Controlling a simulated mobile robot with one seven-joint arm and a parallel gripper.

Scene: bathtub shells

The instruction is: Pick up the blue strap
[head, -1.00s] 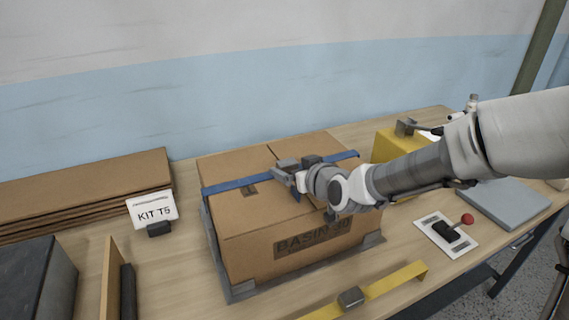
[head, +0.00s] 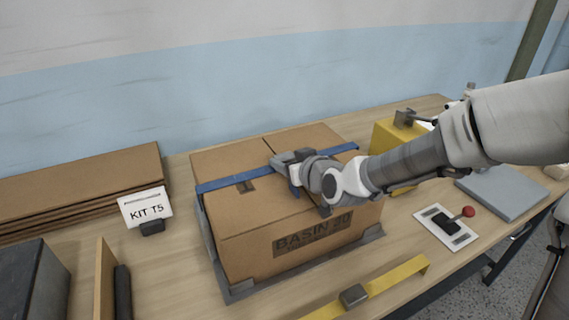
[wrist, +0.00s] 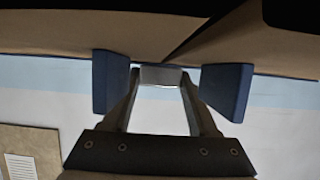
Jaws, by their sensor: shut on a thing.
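The blue strap (head: 220,184) runs across the top of a cardboard box (head: 235,245), from its left edge to its far right. It lies on or very close to the box top; I cannot tell if there is a gap. My gripper (head: 283,162) is over the middle of the strap and hides that part. In the wrist view my gripper (wrist: 160,88) is shut on the strap at a grey piece between the fingertips. Blue parts of the strap (wrist: 228,90) show on both sides of the fingers.
The box sits in a grey tray frame (head: 240,290) on a wooden table (head: 180,285). A KIT T5 sign (head: 145,208) and flat cardboard sheets (head: 75,190) are at left. A yellow strip (head: 390,280), a red-knobbed lever (head: 468,212) and a yellow block (head: 385,140) are at right.

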